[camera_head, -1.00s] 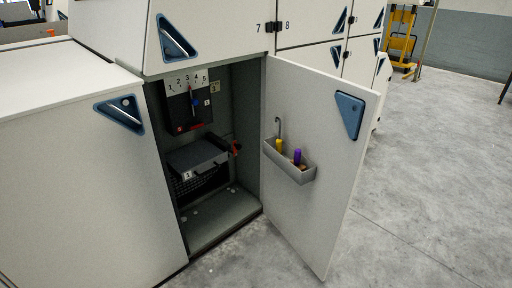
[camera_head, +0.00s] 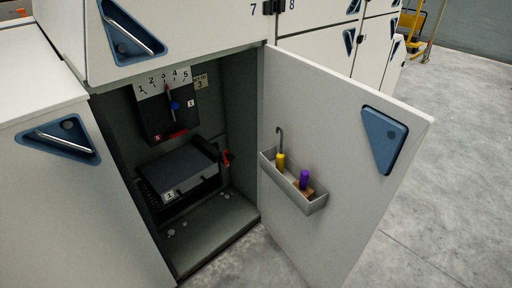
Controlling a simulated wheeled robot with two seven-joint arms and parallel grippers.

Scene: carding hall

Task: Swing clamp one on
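Inside the open cabinet, a dark grey box (camera_head: 180,168) sits low, with a white label (camera_head: 169,196) that seems to read 1. A black lever-like part with a red piece (camera_head: 226,157) stands at its right; I cannot tell whether this is clamp one or how it is set. Above is a dark panel (camera_head: 155,120) with a blue knob (camera_head: 175,106), a red pointer (camera_head: 169,90), a red part (camera_head: 179,134) and small labels. A scale plate (camera_head: 163,80) numbered 1 to 5 tops it; the pointer is near 3. Neither gripper is in view.
The white cabinet door (camera_head: 335,130) stands open to the right, with a grey bin (camera_head: 293,184) holding a yellow-handled hook tool (camera_head: 281,160) and a purple-handled tool (camera_head: 304,178). Closed white panels stand left and above. The cabinet floor (camera_head: 208,228) is mostly clear. Open concrete floor (camera_head: 455,190) lies right.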

